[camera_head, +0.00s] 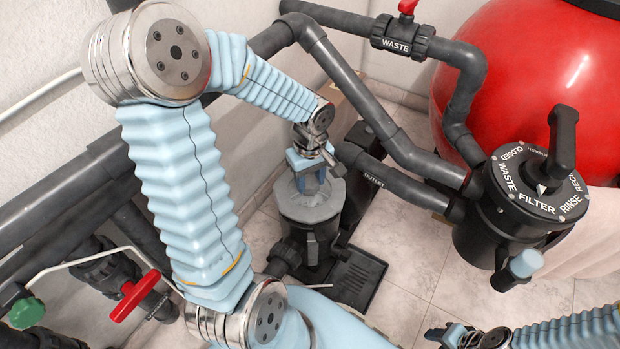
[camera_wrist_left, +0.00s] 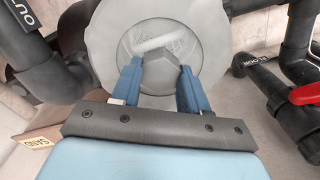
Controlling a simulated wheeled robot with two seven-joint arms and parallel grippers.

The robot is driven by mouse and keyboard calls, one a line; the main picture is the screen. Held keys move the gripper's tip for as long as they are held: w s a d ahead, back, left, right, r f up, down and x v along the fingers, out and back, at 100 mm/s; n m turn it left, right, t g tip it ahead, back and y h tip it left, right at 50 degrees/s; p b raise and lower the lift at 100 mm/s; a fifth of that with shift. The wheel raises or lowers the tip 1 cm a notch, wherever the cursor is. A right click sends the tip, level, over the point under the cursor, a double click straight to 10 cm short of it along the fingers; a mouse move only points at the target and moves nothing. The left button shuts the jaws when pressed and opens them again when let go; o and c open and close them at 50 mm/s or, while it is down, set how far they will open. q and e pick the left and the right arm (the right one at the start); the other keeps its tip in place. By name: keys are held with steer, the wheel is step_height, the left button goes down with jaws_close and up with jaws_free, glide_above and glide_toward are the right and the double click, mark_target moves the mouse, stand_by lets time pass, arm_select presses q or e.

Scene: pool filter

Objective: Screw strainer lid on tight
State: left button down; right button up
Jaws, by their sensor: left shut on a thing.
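The strainer lid (camera_head: 333,190) is a round greyish, see-through disc with a central knob. It rests on top of the dark strainer pot (camera_head: 312,232) in the head view; I cannot tell how tightly it sits. In the left wrist view the lid (camera_wrist_left: 103,40) fills the top middle, and a pale basket mesh shows through it. My left gripper (camera_head: 312,177) reaches down from above. Its blue fingers (camera_wrist_left: 160,76) are shut on the lid's grey knob, one on each side. My right gripper (camera_head: 443,335) is at the bottom edge of the head view, apart from the lid; its jaws are unclear.
A black multiport valve (camera_head: 530,200) with a handle stands at right, before a red tank (camera_head: 540,70). Grey pipes (camera_head: 385,135) run behind and right of the pot. A red-handled valve (camera_head: 134,296) is at lower left. Tiled floor (camera_head: 400,262) is free right of the pot.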

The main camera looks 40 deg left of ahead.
mark_target(310, 182)
arm_select(q)
steer(key=shift+f+b, duration=1.55)
steer(key=shift+b, duration=0.05)
